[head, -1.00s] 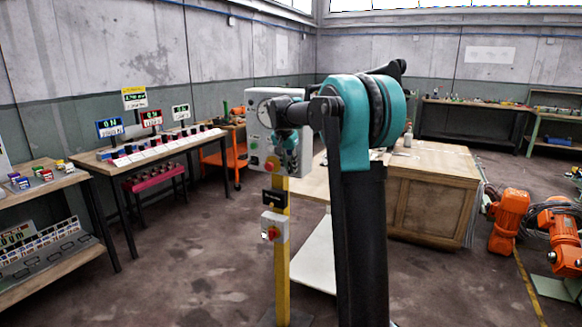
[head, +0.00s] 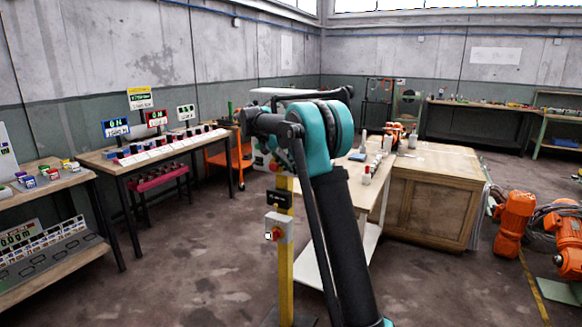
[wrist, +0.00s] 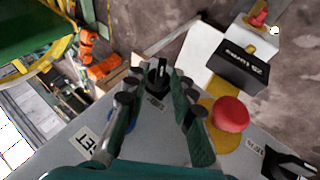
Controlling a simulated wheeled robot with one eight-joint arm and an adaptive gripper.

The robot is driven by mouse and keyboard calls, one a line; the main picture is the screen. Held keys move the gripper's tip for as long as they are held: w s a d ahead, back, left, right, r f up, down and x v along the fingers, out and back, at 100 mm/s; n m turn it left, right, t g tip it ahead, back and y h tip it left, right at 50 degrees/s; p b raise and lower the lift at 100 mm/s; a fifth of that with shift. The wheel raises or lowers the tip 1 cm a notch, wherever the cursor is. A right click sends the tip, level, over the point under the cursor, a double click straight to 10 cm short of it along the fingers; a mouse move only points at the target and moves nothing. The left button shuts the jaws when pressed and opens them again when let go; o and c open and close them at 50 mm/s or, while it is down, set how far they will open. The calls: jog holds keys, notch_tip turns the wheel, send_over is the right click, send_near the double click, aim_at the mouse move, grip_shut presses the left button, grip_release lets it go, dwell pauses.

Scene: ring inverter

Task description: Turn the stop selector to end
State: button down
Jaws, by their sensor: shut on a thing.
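In the wrist view my gripper (wrist: 157,80) has its two dark fingers around a black selector knob (wrist: 158,72) with a white pointer line, on a grey panel (wrist: 140,155). The fingers are shut on this knob, one on each side. The small label below it is too blurred to read. In the head view the control box (head: 285,91) on the yellow post (head: 286,265) is mostly hidden behind my arm. My gripper's tips are hidden there too.
A red mushroom button (wrist: 231,113) sits right of the gripper, and another black selector (wrist: 290,163) at the lower right corner. A black labelled box (wrist: 238,65) stands beyond.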

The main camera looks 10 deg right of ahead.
dwell(0.3)
jog(key=c, duration=1.6)
grip_release()
jog(key=shift+c, duration=0.2)
jog(key=v, duration=1.2)
jog(key=shift+f, duration=0.1)
jog(key=s+d+f+n+t+y, duration=0.1)
jog(key=s+d+f+n+y, duration=0.1)
jog(key=s+d+f, duration=0.45)
jog(key=s+d+f+n+y, duration=0.1)
jog(key=s+d+f+y, duration=0.15)
jog(key=s+f, duration=0.65)
jog(key=s+d+f+n+t+y, duration=0.1)
jog(key=s+f, duration=0.7)
jog(key=s, duration=0.5)
jog(key=s+d+f+n+t+y, duration=0.1)
jog(key=s+f+n+y, duration=0.1)
jog(key=s+f, duration=0.7)
jog(key=s, duration=0.5)
jog(key=shift+s+d+f+t, duration=0.2)
jog(key=shift+d+f+t, duration=0.15)
jog(key=shift+t, duration=0.05)
